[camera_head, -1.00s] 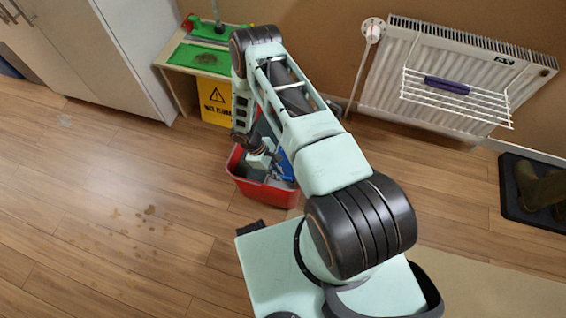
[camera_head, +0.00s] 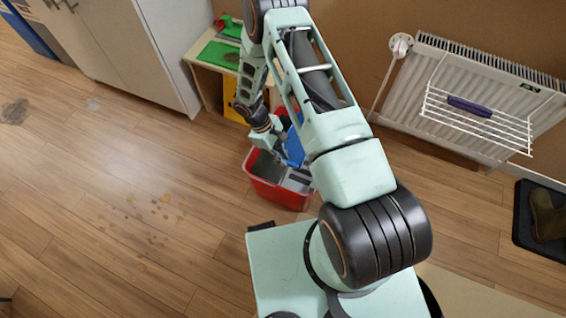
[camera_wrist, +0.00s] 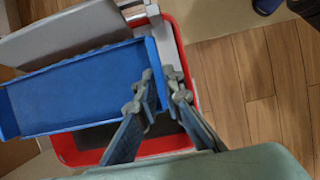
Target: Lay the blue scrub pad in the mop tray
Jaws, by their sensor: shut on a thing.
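The tray's floor looks bare. In the head view my gripper (camera_head: 281,158) is over the red bucket, with blue (camera_head: 295,148) just behind it; which blue piece that is I cannot tell.
The red bucket (camera_head: 268,189) stands on the wood floor, with grey parts inside. A radiator with a wire rack (camera_head: 478,122) is at right. The floor at left is open, with brown spots.

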